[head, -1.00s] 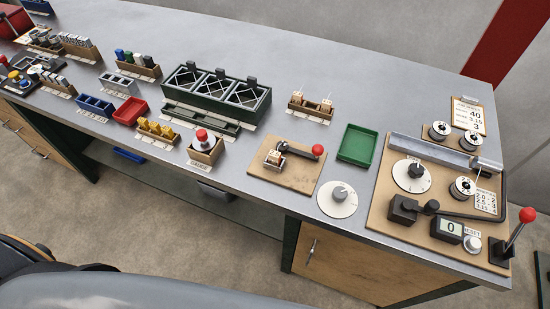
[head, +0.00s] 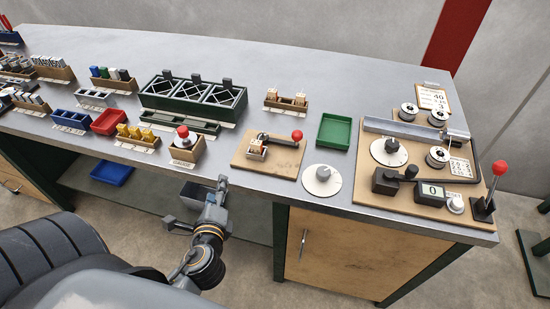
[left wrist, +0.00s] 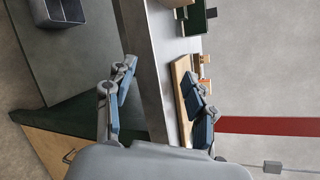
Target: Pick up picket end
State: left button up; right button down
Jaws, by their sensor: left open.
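No part in view is clearly labelled as a picket end. A small wooden rack (head: 286,105) holds light tan pieces behind the wooden fixture board (head: 270,167). Another pale piece (head: 257,146) sits in the clamp on that board, beside a red-knobbed lever (head: 297,135). My left gripper (head: 195,204) is open and empty, low in front of the bench's front edge and apart from these pieces. In the left wrist view its spread fingers (left wrist: 158,76) straddle the bench edge in the picture, and one finger partly hides a wooden board. My right gripper is not in view.
The bench's front edge (head: 225,180) lies between my left gripper and the pieces. A dark green jig (head: 205,98) stands at the left.

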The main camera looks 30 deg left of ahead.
aim_at(255, 147)
pick_arm(q)
jog(key=w+d+r+m+t+h, duration=0.3)
jog(key=d+r+m+t+h, duration=0.15)
jog(key=m, duration=1.05)
jog(key=shift+t+y, duration=0.35)
jog(key=p+x, duration=0.1)
jog(key=x, duration=0.3)
jog(key=p+x, duration=0.2)
jog(key=x, duration=0.3)
jog(key=shift+w+d+f, duration=0.1)
jog(key=shift+d+f, duration=0.05)
jog(key=shift+d, duration=0.05)
jog(key=x, duration=0.3)
jog(key=p+x, duration=0.1)
jog(key=shift+w+d+f, duration=0.1)
jog(key=shift+w+f, duration=0.15)
jog(key=shift+f, duration=0.05)
jog(key=shift+s, duration=0.1)
jog(key=shift+c, duration=0.2)
grip_shut()
